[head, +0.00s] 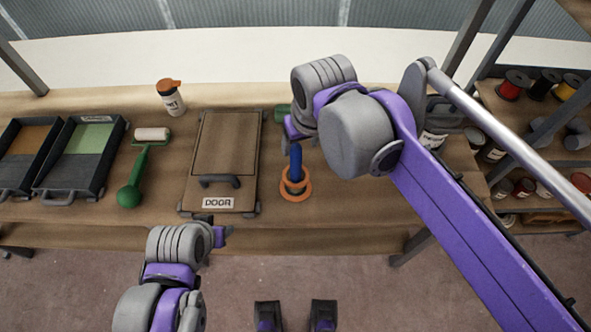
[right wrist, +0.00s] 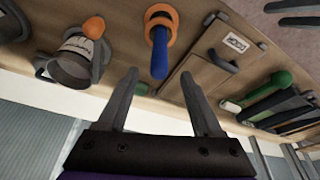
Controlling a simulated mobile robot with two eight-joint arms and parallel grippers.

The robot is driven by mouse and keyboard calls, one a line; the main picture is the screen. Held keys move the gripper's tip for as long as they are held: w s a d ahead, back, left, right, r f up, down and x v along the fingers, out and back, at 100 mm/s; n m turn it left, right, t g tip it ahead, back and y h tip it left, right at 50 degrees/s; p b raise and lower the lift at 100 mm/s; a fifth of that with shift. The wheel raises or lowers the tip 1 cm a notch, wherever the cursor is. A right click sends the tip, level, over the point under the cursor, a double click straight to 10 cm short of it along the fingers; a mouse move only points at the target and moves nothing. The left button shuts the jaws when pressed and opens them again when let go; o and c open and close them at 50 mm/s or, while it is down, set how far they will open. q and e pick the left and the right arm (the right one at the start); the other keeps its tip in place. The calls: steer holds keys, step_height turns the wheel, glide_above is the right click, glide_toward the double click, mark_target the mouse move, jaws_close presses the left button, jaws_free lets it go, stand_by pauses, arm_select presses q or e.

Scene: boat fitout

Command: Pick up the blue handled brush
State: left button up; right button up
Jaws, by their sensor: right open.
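The blue handle (head: 296,162) of the brush stands up out of an orange ring (head: 296,190) on the workbench, right of the door panel. No bristles show. In the right wrist view the blue handle (right wrist: 159,55) and the orange ring (right wrist: 162,16) lie beyond my fingertips, roughly in line with the gap between them. My right gripper (right wrist: 160,75) is open and empty, with the handle apart from its fingers; in the head view its fingers are largely hidden by my wrist. My left gripper (head: 222,232) is near the bench's front edge, and its jaw opening cannot be made out.
The door panel (head: 222,150) with a dark handle lies left of the ring. A green-handled roller (head: 130,190), paint trays (head: 65,190) and an orange-capped bottle (head: 170,98) are further left. A shelf (head: 490,97) with spools and cans stands right. Some bench is hidden behind my right arm.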

mark_target(294, 150)
steer(key=shift+w+a, duration=0.2)
steer(key=shift+a, duration=0.3)
steer(key=x, duration=0.5)
steer(key=shift+f, duration=0.1)
steer(key=x, duration=0.5)
steer(key=shift+w+d+b, duration=0.3)
steer(key=shift+b, duration=0.1)
jaws_close()
